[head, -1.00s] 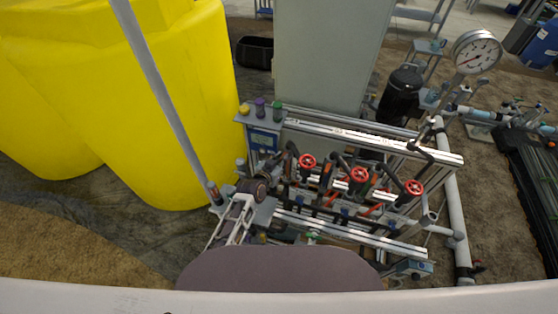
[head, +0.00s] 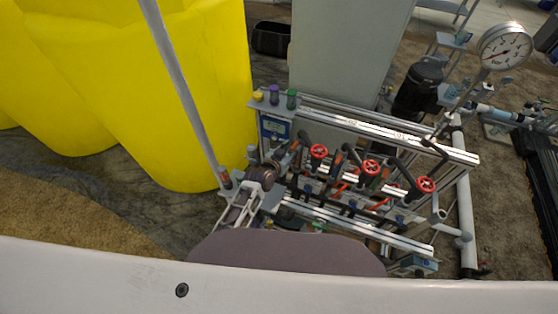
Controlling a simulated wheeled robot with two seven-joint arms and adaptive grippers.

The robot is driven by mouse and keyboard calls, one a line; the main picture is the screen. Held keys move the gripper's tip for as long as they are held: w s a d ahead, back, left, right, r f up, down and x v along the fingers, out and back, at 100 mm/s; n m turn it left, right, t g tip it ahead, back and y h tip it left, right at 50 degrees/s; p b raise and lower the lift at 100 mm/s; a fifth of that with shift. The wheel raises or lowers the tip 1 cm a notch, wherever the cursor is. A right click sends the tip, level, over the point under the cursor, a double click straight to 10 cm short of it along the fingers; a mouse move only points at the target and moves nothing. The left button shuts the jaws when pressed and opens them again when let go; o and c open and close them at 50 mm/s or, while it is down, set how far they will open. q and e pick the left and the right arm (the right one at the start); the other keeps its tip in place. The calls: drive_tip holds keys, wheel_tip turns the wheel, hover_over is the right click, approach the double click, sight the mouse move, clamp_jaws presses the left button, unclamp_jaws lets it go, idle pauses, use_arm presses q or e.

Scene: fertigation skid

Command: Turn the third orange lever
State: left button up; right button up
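Several small orange levers sit among the pipes of the skid, below the red handwheels. My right gripper is not in view.
A tall grey pole (head: 180,80) rises at the left, before yellow tanks (head: 200,100). A pressure gauge (head: 505,46) stands at the right. A grey cabinet (head: 345,50) is behind.

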use_arm(q)
drive_tip(key=v, duration=1.1)
idle(0.3)
drive_tip(key=shift+a+f, duration=0.1)
drive_tip(key=shift+f, duration=0.05)
idle(0.4)
drive_tip(key=s+a+r+n+g+y, duration=0.25)
drive_tip(key=s+a+g+y, duration=0.45)
drive_tip(key=s+a, duration=1.15)
drive_tip(key=s+f+g+h, duration=0.1)
drive_tip(key=s+f+g, duration=0.2)
drive_tip(key=f, duration=3)
drive_tip(key=s+a+f+g, duration=0.1)
drive_tip(key=s+a+f, duration=0.2)
drive_tip(key=s+f, duration=1.7)
drive_tip(key=s, duration=0.2)
drive_tip(key=shift+s+f, duration=0.25)
drive_tip(key=shift+s, duration=0.15)
